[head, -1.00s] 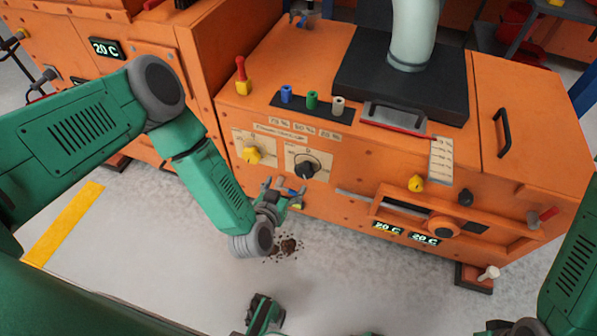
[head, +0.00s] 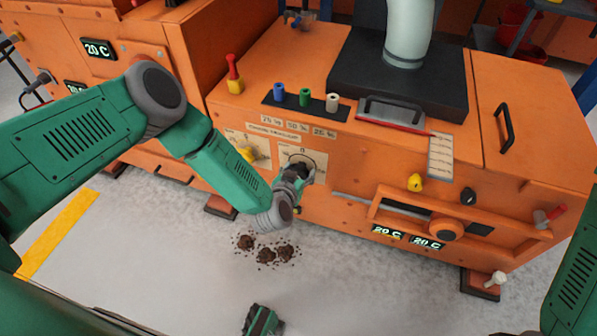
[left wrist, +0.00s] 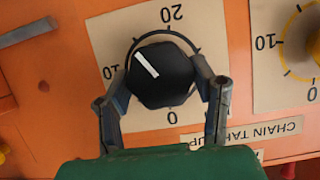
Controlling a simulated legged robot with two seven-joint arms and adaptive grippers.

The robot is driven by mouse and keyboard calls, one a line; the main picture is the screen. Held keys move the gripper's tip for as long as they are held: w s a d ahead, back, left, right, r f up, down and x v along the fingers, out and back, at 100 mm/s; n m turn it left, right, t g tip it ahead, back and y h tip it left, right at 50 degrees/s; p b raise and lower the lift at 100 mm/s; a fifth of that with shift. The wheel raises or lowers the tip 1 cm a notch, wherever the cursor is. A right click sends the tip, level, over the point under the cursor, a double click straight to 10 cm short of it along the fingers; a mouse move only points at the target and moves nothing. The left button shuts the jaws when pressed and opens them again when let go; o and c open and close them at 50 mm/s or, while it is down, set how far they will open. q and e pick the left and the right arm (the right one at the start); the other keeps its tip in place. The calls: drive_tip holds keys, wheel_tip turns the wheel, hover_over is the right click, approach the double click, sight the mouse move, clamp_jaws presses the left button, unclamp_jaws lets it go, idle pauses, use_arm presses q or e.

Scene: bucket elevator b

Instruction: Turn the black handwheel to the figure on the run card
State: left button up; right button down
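The black handwheel (left wrist: 160,75) sits on a pale dial plate marked 0, 10 and 20 in the left wrist view. Its white mark points between 10 and 20. In the head view the handwheel (head: 299,168) is partly hidden by my left gripper (head: 297,176). In the left wrist view the fingers of my left gripper (left wrist: 162,88) stand apart on either side of the handwheel, very close to it; firm contact cannot be told. A pale card (head: 440,156) with several written lines lies at the orange machine's front edge; its writing is too small to read. My right gripper is out of view.
A yellow knob (head: 248,154) on its own dial is just left of the handwheel. Dark crumbs (head: 267,249) lie on the floor below. A red-and-yellow lever (head: 234,75) stands on top.

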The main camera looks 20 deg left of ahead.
use_arm(q)
drive_tip(key=shift+d+r, duration=0.1)
drive_tip(key=shift+d, duration=0.35)
drive_tip(key=c, duration=0.4)
drive_tip(key=shift+o, duration=0.2)
drive_tip(key=shift+a+f, duration=0.2)
drive_tip(key=shift+a, duration=0.45)
drive_tip(key=shift+s+d, duration=0.1)
drive_tip(key=shift+d, duration=0.3)
drive_tip(key=shift+a, duration=0.3)
drive_tip(key=shift+d, duration=0.15)
drive_tip(key=o, duration=1.2)
drive_tip(key=shift+s, duration=0.1)
drive_tip(key=shift+c, duration=0.2)
drive_tip(key=v, duration=1.1)
drive_tip(key=shift+s+r, duration=0.2)
drive_tip(key=shift+s, duration=0.15)
